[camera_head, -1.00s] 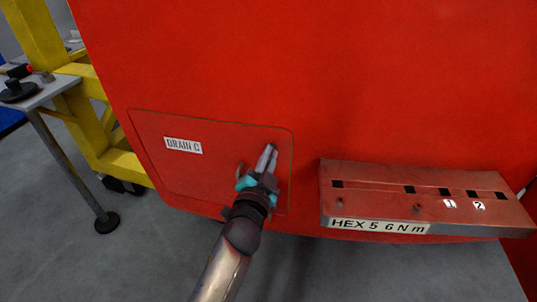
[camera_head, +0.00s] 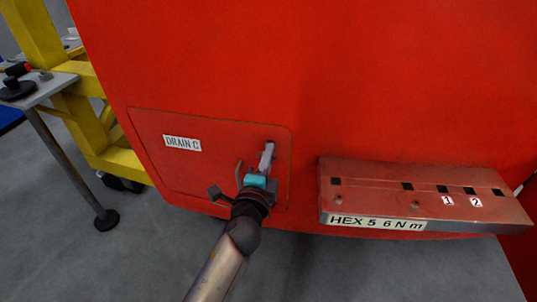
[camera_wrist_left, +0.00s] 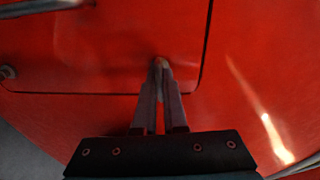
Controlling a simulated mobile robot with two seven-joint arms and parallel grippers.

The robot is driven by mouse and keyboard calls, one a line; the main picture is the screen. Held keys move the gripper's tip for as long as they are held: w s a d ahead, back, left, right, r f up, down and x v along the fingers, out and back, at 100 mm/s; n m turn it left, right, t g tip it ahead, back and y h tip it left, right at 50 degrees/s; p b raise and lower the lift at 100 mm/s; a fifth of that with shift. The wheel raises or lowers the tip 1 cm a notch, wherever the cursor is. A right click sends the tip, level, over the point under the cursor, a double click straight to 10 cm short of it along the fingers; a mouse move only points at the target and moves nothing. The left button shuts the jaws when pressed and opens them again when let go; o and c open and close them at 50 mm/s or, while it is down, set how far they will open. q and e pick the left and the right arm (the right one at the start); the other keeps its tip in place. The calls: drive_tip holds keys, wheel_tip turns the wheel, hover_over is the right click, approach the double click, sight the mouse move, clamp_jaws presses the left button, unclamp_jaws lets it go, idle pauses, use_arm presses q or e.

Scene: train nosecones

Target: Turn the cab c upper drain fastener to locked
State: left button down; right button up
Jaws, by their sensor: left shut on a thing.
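The red drain panel (camera_head: 160,165) carries the label DRAIN C (camera_head: 182,143) and sits in the red nosecone. My left gripper (camera_head: 267,157) reaches up from below to the panel's upper right part. In the left wrist view its two fingers (camera_wrist_left: 160,80) are closed together on the small upper drain fastener (camera_wrist_left: 160,63), near a rounded corner of the panel outline. The fingers hide most of the fastener, so its turn angle cannot be read. My right gripper is not in view.
A red tool holder (camera_head: 350,190) marked HEX 5 6 N m, with slots and tags 1 and 2, juts out to the right of the panel. A yellow frame (camera_head: 85,120) and a small grey table (camera_head: 45,90) stand at the left. Grey floor lies below.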

use_arm(q)
drive_tip(key=shift+m, duration=0.4)
drive_tip(key=c, duration=1)
unclamp_jaws()
drive_tip(key=shift+s, duration=0.1)
drive_tip(key=v, duration=1.5)
drive_tip(key=shift+s, duration=0.1)
drive_tip(key=shift+f, duration=0.1)
